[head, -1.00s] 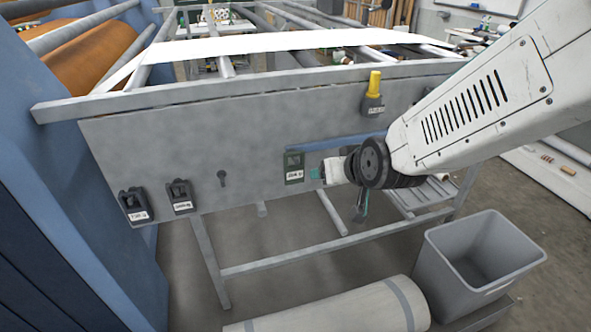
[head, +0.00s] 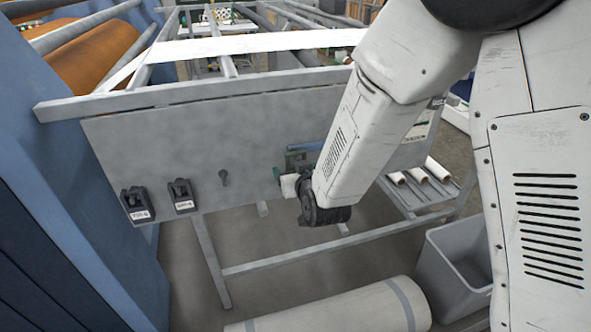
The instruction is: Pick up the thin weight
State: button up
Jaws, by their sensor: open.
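I cannot pick out the thin weight for certain. Two black blocks with white labels, a left one (head: 137,204) and a right one (head: 181,195), sit on the lower left of the grey panel (head: 150,150); their labels are too small to read surely. My gripper (head: 278,175) is in front of the panel's right half, to the right of both blocks and apart from them. It is small and partly hidden by my wrist; its open jaws show no held object.
A pale roll (head: 330,308) lies on the floor in front. A grey bin (head: 452,268) and a rack with rolls (head: 425,185) are at right, partly behind my arm. A blue machine wall (head: 90,180) bounds the left.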

jog(key=shift+w+a+f, duration=0.15)
jog(key=shift+w, duration=0.4)
jog(key=c, duration=1.2)
jog(key=shift+r, duration=0.2)
